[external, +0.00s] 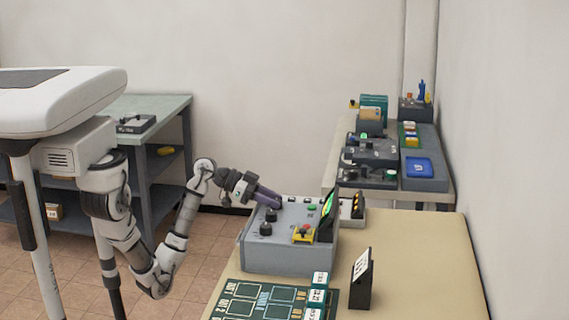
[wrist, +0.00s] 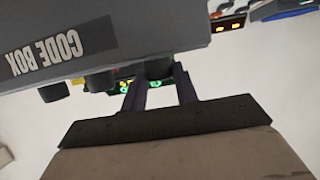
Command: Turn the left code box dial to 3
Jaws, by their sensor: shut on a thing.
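The code box (external: 285,258) is a grey console at the near table's left edge in the external view. Two dark dials, the middle one (external: 271,215) and the nearest one (external: 265,229), stand clear on its top. My gripper (external: 275,201) reaches from the left onto the farthest dial, the left one from my side. In the wrist view my gripper (wrist: 160,88) has its two fingers on either side of that left dial (wrist: 155,70), shut on it. The CODE BOX label (wrist: 60,48) appears upside down there. The dial's marks and setting cannot be read.
A green board (external: 250,305) and a black stand (external: 361,280) are nearer on the table. The table's right part is clear.

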